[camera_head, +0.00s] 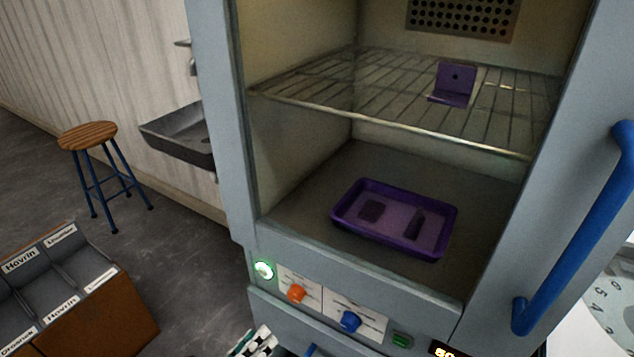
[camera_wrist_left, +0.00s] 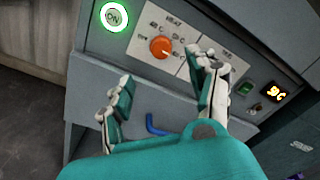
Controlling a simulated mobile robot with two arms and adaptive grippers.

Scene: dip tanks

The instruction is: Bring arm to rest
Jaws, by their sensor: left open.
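My left gripper (camera_wrist_left: 162,98) is open and empty in the left wrist view, its two teal and white fingers spread apart. It is in front of the oven's control panel (camera_wrist_left: 140,52), with the orange knob (camera_wrist_left: 161,47) showing between and beyond the fingertips. In the head view only a small part of the left gripper (camera_head: 256,343) shows at the bottom edge, below the panel. My right gripper is in neither view.
The oven is open, with a blue door handle (camera_head: 580,230) at right. A purple bracket (camera_head: 455,84) stands on its wire rack (camera_head: 340,88); a purple tray (camera_head: 343,222) sits on its floor. A green ON light (camera_head: 263,270) glows. A stool (camera_head: 88,134), sink (camera_head: 178,135) and labelled bin box (camera_head: 110,318) are left.

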